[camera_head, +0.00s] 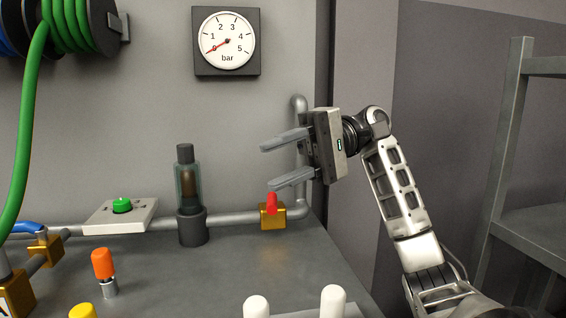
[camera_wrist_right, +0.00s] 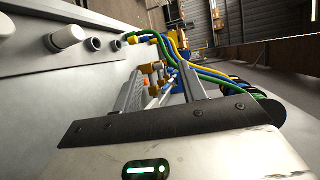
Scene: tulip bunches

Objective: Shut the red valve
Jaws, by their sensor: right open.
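The red valve handle (camera_head: 272,203) stands up from a brass valve body (camera_head: 272,220) on the grey pipe at the back of the bench. My right gripper (camera_head: 267,166) is open and empty, with its fingers pointing left. In the head view it shows above the handle, its lower fingertip close over the handle's top; I cannot tell the depth between them or whether they touch. The pressure gauge (camera_head: 227,41) on the wall has its red needle at 0. In the right wrist view I cannot make out the red handle for certain. My left gripper is not in view.
A dark-capped glass cylinder (camera_head: 187,190) and a box with a green button (camera_head: 121,205) stand left of the valve. An orange-topped handle (camera_head: 103,264) and two white knobs (camera_head: 333,300) are nearer. A metal shelf (camera_head: 500,150) stands right. A green hose (camera_head: 30,120) hangs left.

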